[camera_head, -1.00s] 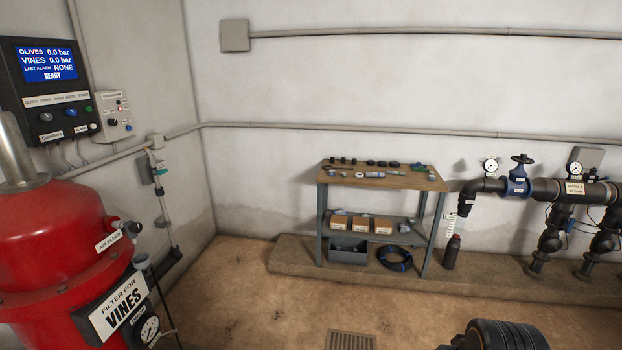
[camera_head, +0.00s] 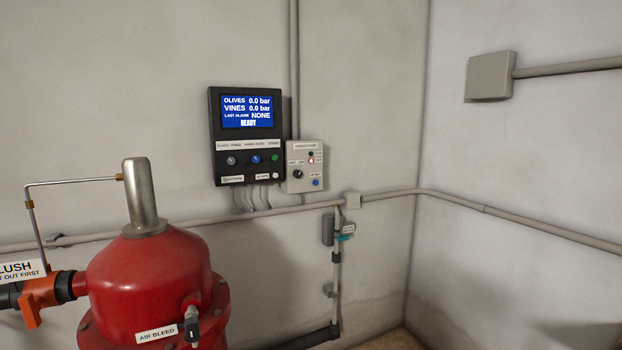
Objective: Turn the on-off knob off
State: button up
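A small light grey control box (camera_head: 305,166) is on the wall, right of the black controller. It carries a black knob (camera_head: 298,174) with a small label above it that seems to read off and on. The knob's exact position is too small to tell. A red-lit indicator (camera_head: 311,160) and a blue button (camera_head: 316,183) are on the same box. The black controller (camera_head: 231,176) has a blue screen (camera_head: 247,111) reading READY, two selector knobs and a green button. My gripper is not in view.
A red filter tank (camera_head: 150,275) with a metal top cylinder (camera_head: 144,195) stands in front of the wall at lower left. An orange valve (camera_head: 40,292) joins it on the left. A grey conduit (camera_head: 480,208) runs along the walls, and a vertical pipe (camera_head: 336,275) stands below the boxes.

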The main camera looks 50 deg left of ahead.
aim_at(297, 174)
jog(key=u, duration=0.45)
jog(key=i, duration=1.3)
jog(key=u, duration=0.8)
